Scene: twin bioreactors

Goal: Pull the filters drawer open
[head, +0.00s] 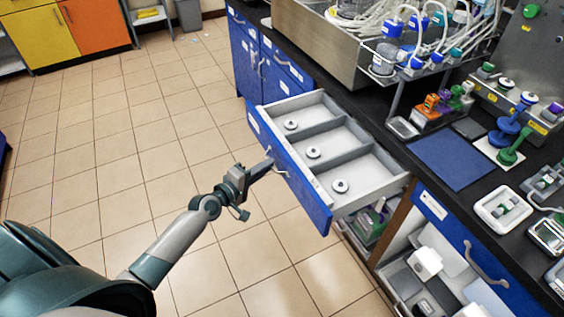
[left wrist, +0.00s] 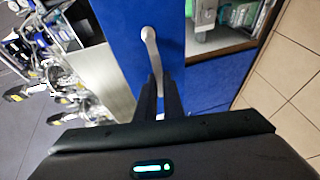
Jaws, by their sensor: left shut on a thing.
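The filters drawer (head: 330,196) has a blue front and a pale grey inside, and stands pulled out from the bench in the head view. It has three compartments, each with a small round white filter (head: 340,186) in it. My left gripper (head: 268,164) is at the drawer front, shut on the drawer's handle. In the left wrist view the handle (left wrist: 149,40) is a pale bar on the blue front, running down to between the dark fingers (left wrist: 158,98). The fingertips and their grip are small in the head view. My right gripper is not in view.
The black bench top (head: 420,165) holds a blue mat (head: 449,160), a steel tub with tubing and several small instruments. Another blue drawer (head: 460,245) is at the right. Tiled floor (head: 120,130) is clear at the left.

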